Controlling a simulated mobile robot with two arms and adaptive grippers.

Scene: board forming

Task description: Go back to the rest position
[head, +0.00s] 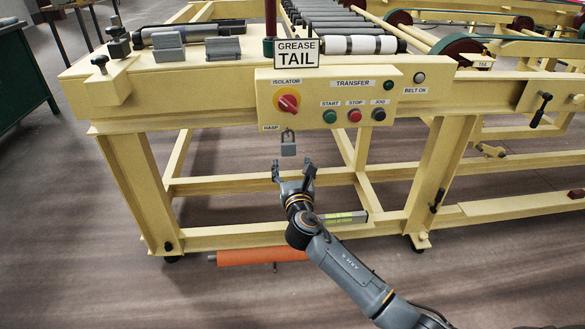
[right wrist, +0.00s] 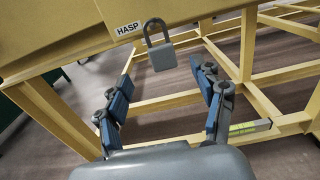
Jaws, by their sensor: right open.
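My right gripper (head: 293,172) is open and empty in the head view, in front of the yellow machine frame and a little below a grey padlock (head: 288,144). The padlock hangs from the underside of the control panel (head: 350,98), by the HASP label. In the right wrist view the open fingers (right wrist: 165,105) show with a wide gap between them, and the padlock (right wrist: 160,54) hangs beyond and above that gap, apart from the fingers. My left gripper is in neither view.
The panel carries a red isolator knob (head: 288,103) and start, stop and jog buttons. An orange roller (head: 262,256) lies low under the frame's front rail (head: 230,236). A green cabinet (head: 22,85) stands at the far left. The floor (head: 120,290) in front is clear.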

